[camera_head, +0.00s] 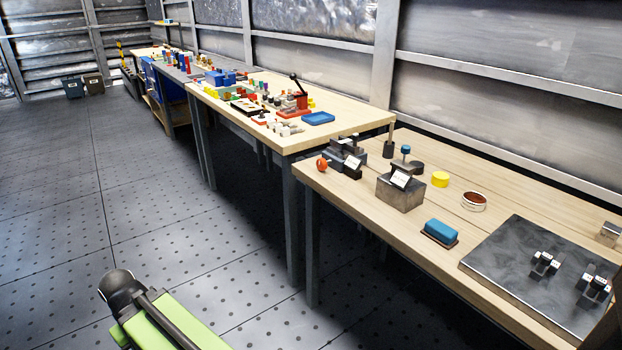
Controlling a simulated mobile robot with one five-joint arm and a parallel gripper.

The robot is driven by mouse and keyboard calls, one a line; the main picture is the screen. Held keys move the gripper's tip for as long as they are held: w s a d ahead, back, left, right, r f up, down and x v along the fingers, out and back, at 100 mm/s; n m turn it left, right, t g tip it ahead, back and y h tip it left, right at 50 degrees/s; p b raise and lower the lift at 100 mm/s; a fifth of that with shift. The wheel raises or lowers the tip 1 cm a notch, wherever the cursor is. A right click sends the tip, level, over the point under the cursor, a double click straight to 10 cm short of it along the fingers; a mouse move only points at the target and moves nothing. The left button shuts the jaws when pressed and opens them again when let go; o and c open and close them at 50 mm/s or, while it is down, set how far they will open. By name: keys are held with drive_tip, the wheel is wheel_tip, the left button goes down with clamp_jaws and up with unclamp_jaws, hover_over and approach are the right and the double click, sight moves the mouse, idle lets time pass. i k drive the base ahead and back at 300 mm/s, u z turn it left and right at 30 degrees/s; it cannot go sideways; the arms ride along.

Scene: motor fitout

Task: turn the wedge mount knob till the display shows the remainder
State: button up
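I cannot tell for sure which part is the wedge mount knob. On the near wooden bench, a dark metal device (345,152) has a round orange knob (322,164) at its left side and a small white plate on its front. To its right, a grey block (400,195) carries a tilted white panel (401,180), which may be a display; its writing is too small to read. A blue-topped post (406,150) stands behind that block. My gripper is not in view; only a green and black part of my arm shows at the bottom left.
The near bench (340,195) also holds a yellow cylinder (440,179), a round brown-topped tin (473,201), a blue block on a dark base (441,232) and a dark plate (520,265) with small blocks. A cluttered second bench (290,140) stands beyond. The floor at left is clear.

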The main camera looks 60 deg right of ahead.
sight(321, 163)
drive_tip(key=k, duration=0.9)
drive_tip(key=z, duration=0.5)
drive_tip(key=i, duration=1.25)
drive_tip(key=u, duration=1.45)
drive_tip(key=i, duration=0.55)
drive_tip(key=u, duration=0.1)
drive_tip(key=k, duration=0.5)
drive_tip(key=z, duration=0.05)
